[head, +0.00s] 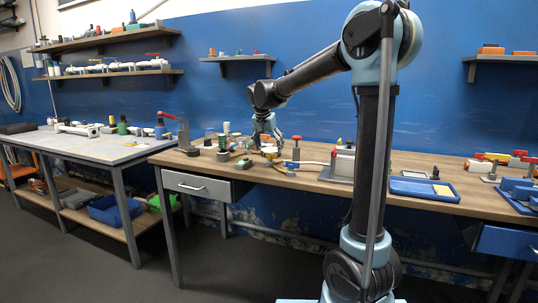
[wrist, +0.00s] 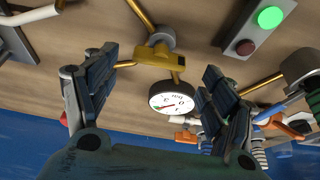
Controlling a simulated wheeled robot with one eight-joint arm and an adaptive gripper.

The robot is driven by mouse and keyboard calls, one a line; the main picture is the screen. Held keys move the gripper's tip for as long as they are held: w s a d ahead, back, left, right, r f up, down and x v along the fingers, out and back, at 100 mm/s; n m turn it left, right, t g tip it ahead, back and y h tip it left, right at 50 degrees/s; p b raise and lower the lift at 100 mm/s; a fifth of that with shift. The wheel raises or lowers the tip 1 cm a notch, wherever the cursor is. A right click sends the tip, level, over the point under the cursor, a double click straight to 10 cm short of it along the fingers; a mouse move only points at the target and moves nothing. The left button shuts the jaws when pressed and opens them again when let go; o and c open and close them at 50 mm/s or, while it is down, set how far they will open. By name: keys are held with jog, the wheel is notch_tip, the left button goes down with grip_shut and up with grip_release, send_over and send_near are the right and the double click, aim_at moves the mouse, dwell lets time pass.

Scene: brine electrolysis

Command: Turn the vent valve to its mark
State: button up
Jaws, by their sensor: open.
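My gripper (head: 266,137) is at the end of my arm above the wooden bench in the head view. In the wrist view my gripper (wrist: 160,62) is open, with one finger on each side of a yellow valve handle (wrist: 155,55) on brass pipework. I take this handle to be the vent valve. The fingers look apart from it, and nothing is held. A round white-faced gauge (wrist: 172,98) with a red needle sits just below the handle in the picture. I cannot make out the valve's mark. In the head view the valve is too small to make out clearly.
A grey panel (wrist: 258,30) with a green light and a dark red one stands close to the right finger. Brass pipes run around the valve. A blue tray (head: 425,190) lies farther right on the wooden bench (head: 325,153). A red-topped post (head: 296,150) stands right of my gripper.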

aim_at(270, 155)
jog(key=shift+x, duration=1.8)
jog(key=shift+c, duration=0.3)
jog(key=c, duration=1)
